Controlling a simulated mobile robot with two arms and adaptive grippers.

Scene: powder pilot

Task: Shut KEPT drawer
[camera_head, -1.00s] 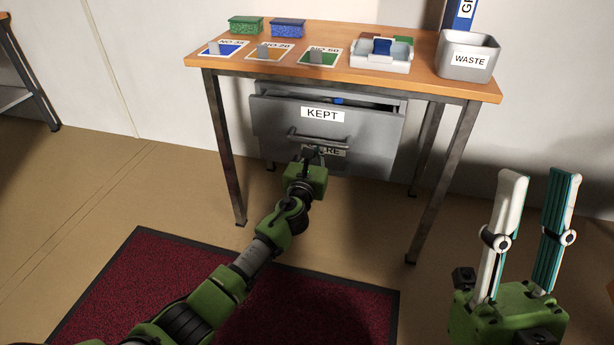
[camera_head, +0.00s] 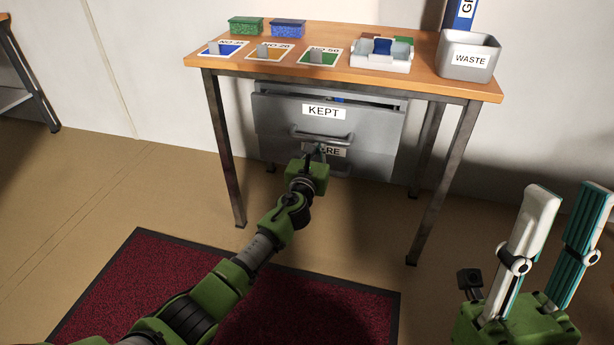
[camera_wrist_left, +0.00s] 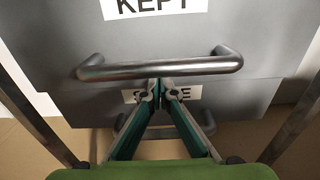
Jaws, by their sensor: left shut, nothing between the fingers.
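The grey KEPT drawer (camera_head: 370,124) is under the wooden table and stands slightly open, with a dark gap along its top and a bit of blue inside. Its bar handle (camera_head: 322,137) also crosses the left wrist view (camera_wrist_left: 120,72). My left gripper (camera_head: 318,153) is shut and empty, just below the handle. In the left wrist view its fingertips (camera_wrist_left: 161,92) point at the drawer front under the bar; I cannot tell whether they touch. My right gripper (camera_head: 572,192) is open and empty at the right, away from the drawer.
A second drawer front with a partly hidden label (camera_head: 333,151) is below KEPT. The tabletop (camera_head: 420,78) holds a white tray, a WASTE bin (camera_head: 468,58), two lidded boxes and several labelled cards. Table legs (camera_head: 223,150) flank the drawers. A dark red mat (camera_head: 330,310) lies in front.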

